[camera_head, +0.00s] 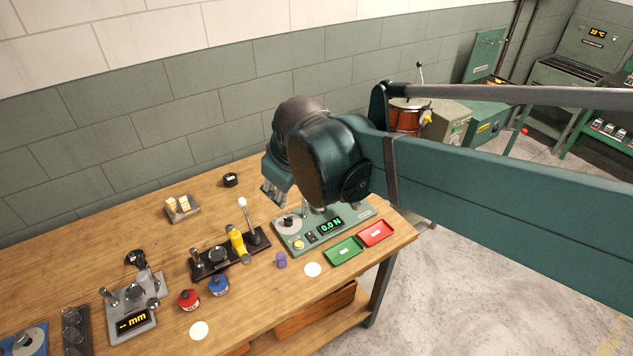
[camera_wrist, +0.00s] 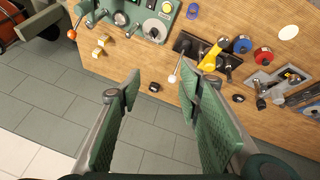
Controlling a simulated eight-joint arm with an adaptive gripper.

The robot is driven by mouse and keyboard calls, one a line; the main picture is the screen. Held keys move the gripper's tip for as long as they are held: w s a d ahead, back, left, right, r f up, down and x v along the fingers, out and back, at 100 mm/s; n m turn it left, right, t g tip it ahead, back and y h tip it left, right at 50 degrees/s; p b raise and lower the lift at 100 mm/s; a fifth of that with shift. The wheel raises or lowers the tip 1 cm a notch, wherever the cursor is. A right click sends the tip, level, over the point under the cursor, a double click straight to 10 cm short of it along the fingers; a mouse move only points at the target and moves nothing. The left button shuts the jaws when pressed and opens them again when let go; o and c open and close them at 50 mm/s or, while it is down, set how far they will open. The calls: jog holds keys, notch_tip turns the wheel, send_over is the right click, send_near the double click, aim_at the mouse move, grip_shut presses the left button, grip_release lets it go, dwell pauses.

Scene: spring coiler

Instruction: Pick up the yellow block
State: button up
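My gripper (camera_head: 272,193) hangs above the back of the wooden bench; in the wrist view its two green-padded fingers (camera_wrist: 158,88) are apart with nothing between them. Two small yellow pieces, one (camera_wrist: 103,39) and another (camera_wrist: 97,52), lie on the bench by the wall side in the wrist view, left of the fingers. My arm seems to hide them in the head view. The head view also shows small yellow-and-white pieces (camera_head: 178,205) in a grey tray (camera_head: 190,214), left of my gripper. I cannot tell which is the yellow block.
A green tester (camera_head: 296,242) stands in front of my gripper, with green (camera_head: 343,252) and red (camera_head: 376,234) trays beside it. A black coiler (camera_head: 215,264) with a yellow handle (camera_head: 237,242) and an upright lever stands to the left.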

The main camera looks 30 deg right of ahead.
jog(key=w+d+f+n+g+h, duration=0.1)
jog(key=w+d+f+n, duration=0.4)
jog(key=w, duration=0.4)
jog(key=w+d+f+n+g+h, duration=0.1)
jog(key=w+d+f+n+g, duration=0.1)
jog(key=w+d, duration=0.6)
jog(key=w+d+f+n+g, duration=0.1)
jog(key=w+d+f+n, duration=0.2)
jog(key=f, duration=0.6)
jog(key=w+d+f+n+g+h+b, duration=0.1)
jog(key=w+d+f+n, duration=0.2)
jog(key=w+d+f, duration=0.5)
jog(key=shift+w+f+n+g, duration=0.3)
jog(key=shift+w+f+g, duration=0.1)
jog(key=shift+w, duration=0.15)
jog(key=shift+d, duration=0.15)
jog(key=shift+x, duration=1.3)
jog(key=shift+d+x, duration=0.15)
jog(key=shift+x, duration=1.15)
jog(key=shift+d+x, duration=0.15)
jog(key=shift+x, duration=1.15)
